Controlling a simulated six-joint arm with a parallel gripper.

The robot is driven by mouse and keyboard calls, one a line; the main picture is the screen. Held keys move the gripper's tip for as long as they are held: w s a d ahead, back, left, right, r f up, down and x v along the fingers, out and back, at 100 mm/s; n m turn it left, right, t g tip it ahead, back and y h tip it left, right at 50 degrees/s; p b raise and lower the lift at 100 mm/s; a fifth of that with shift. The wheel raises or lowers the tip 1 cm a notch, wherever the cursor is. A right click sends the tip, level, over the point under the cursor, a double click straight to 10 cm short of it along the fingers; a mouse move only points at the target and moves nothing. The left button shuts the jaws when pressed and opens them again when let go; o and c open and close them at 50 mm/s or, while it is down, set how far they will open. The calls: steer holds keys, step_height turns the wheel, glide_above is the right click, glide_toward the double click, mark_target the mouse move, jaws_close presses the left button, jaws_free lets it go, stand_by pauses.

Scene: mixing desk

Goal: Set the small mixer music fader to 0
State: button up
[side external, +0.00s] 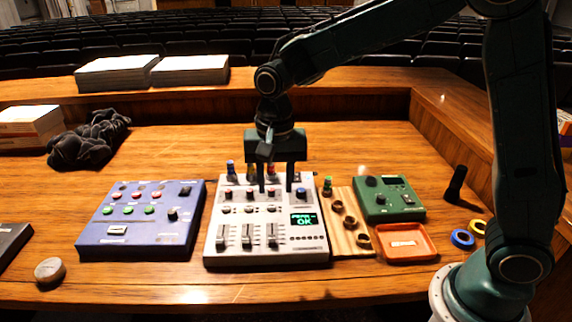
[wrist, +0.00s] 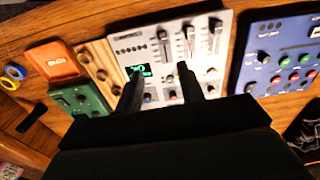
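The small mixer (side external: 267,218) is a pale grey panel in the middle of the desk, with knobs, a green-lit display (side external: 305,219) reading "OK" on its lower line, and three faders near its front edge: left (side external: 221,236), middle (side external: 247,236) and right (side external: 272,234). The mixer (wrist: 150,50) shows upside down in the wrist view, its faders at the top. Their labels are too small to read, so I cannot tell which is music. My gripper (side external: 276,190) is over the mixer's knob rows, behind the faders, fingers apart and apparently empty. In the wrist view its fingertips (wrist: 159,74) flank the display's right side.
A blue panel (side external: 143,220) stands left of the mixer. On the right are a wooden strip with round rings (side external: 348,222), a green box (side external: 388,198), an orange tray (side external: 405,243) and tape rolls (side external: 463,239). Black cloth (side external: 88,140) lies back left. The front desk strip is mostly clear.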

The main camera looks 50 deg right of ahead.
mark_target(272, 238)
steer(key=shift+w+a+f, duration=0.35)
steer(key=shift+w+f, duration=0.05)
steer(key=shift+f, duration=0.25)
step_height(272, 238, down, 14)
steer(key=shift+r, duration=0.1)
stand_by(0.5)
jaws_close()
